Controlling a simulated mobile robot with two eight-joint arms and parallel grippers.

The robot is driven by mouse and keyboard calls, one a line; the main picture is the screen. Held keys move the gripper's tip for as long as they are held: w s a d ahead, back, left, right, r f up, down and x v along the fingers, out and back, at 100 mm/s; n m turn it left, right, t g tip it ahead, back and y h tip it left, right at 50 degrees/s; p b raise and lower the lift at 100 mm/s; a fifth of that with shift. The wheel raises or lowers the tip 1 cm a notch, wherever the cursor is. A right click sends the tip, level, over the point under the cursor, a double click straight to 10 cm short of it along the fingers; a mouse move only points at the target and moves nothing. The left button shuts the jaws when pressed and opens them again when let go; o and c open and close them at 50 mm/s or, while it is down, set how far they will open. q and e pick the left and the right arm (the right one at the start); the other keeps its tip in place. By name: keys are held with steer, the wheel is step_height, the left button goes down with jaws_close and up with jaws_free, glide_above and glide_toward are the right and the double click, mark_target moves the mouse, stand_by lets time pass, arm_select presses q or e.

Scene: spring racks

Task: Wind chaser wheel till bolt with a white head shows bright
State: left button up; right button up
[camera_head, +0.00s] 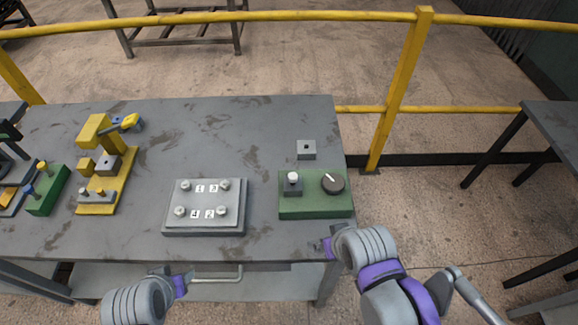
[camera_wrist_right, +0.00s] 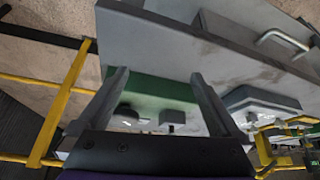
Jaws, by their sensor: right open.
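A green box (camera_head: 315,208) stands near the right end of the grey table. A round dark knob (camera_head: 333,184) with a white pointer line, seemingly the chaser wheel, is on its right side. A bolt with a white head (camera_head: 293,178) stands upright in a dark block on its left side. The green box (camera_wrist_right: 155,86) also shows between my fingers in the right wrist view, with the knob (camera_wrist_right: 125,115) beyond. My right gripper (camera_head: 328,248) is open and empty, short of the box at the table's front edge. My left gripper (camera_head: 184,283) is at the front edge; its fingers are unclear.
A grey plate (camera_head: 170,219) with several bolts and numbered labels lies left of the green box. A small grey block (camera_head: 306,150) with a hole sits behind the box. A yellow fixture (camera_head: 107,180) stands farther left. A yellow railing (camera_head: 398,75) runs behind the table.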

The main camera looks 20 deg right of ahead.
steer(key=w+d+r+n+g+p, duration=0.2)
steer(key=w+d+r, duration=0.1)
steer(key=w+r, duration=0.45)
steer(key=n+g, duration=0.2)
steer(key=g, duration=0.1)
glide_toward(334, 182)
arm_select(q)
steer(key=r, duration=0.1)
steer(key=w+r, duration=0.1)
steer(key=r, duration=0.1)
arm_select(e)
steer(key=f, duration=0.8)
steer(key=shift+w+f, duration=0.2)
steer(key=shift+f, duration=0.15)
steer(key=c, duration=1.2)
